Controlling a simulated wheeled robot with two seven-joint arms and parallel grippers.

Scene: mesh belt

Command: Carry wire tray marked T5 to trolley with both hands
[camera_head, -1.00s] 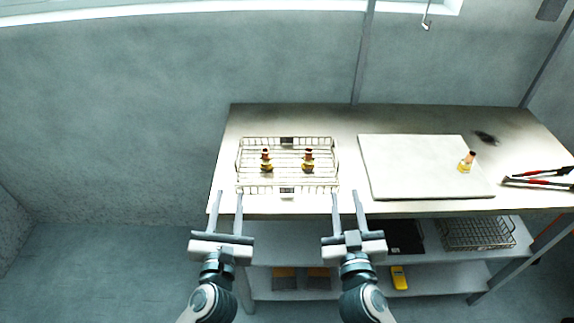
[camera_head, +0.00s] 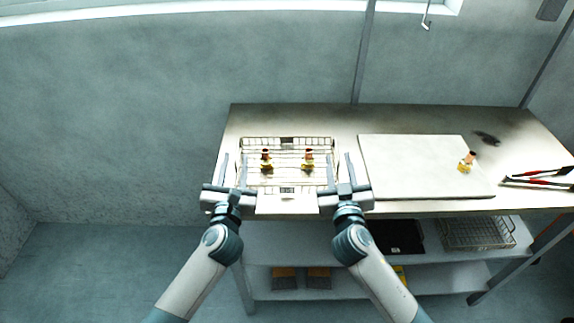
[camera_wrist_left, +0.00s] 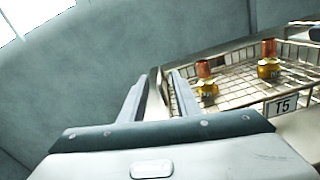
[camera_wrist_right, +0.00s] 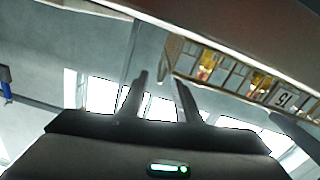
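The wire tray (camera_head: 288,142) sits on the bench at its left end and holds two brass fittings with red-brown tops. A T5 plate shows on the tray wall in the left wrist view (camera_wrist_left: 283,106) and in the right wrist view (camera_wrist_right: 284,97). My left gripper (camera_head: 234,156) is open, its fingers apart on either side of the tray's left wall. My right gripper (camera_head: 339,156) is open, its fingers about the tray's right wall. Whether any finger touches the wire I cannot tell. No trolley is recognizable in view.
A pale board (camera_head: 415,165) with one more fitting (camera_head: 466,161) lies right of the tray on the bench (camera_head: 350,118). Red-handled pliers (camera_head: 540,177) lie at the right end. Another wire basket (camera_head: 478,233) and a black tray (camera_head: 398,236) are on the shelf below.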

